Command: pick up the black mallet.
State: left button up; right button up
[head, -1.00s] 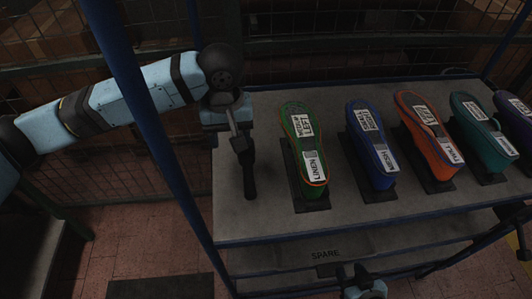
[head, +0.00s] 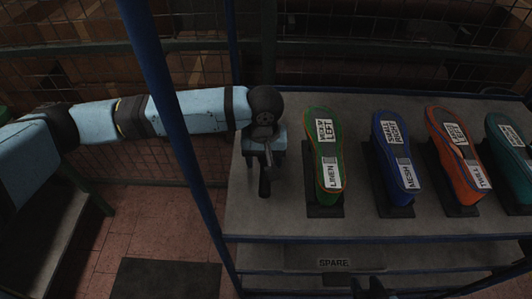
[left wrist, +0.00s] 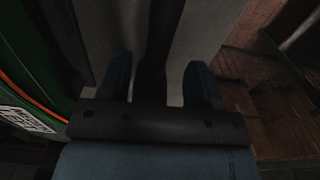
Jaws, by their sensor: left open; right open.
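The black mallet (head: 265,187) lies on the left end of the grey table top, and its dark handle shows below my left gripper in the head view. Its upper part is hidden by the gripper. My left gripper (head: 264,164) is open and over the mallet. In the left wrist view the dark handle (left wrist: 157,40) runs between the two spread fingers of my left gripper (left wrist: 158,65), with a gap on both sides. My right gripper (head: 374,288) shows only partly at the bottom edge of the head view.
A green shoe form (head: 325,150) labelled LINEN, LEFT stands just right of the mallet. A blue form (head: 394,150), an orange form (head: 455,150) and a teal form (head: 510,150) follow to the right. A blue rack post (head: 185,140) rises at the left. A SPARE label (head: 334,263) marks a lower shelf.

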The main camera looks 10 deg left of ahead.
pick_arm(q)
notch_tip(320, 180, down, 5)
jog(key=shift+w+d+r, duration=0.1)
jog(key=c, duration=1)
jog(key=shift+c, duration=0.3)
jog(key=shift+r, duration=0.1)
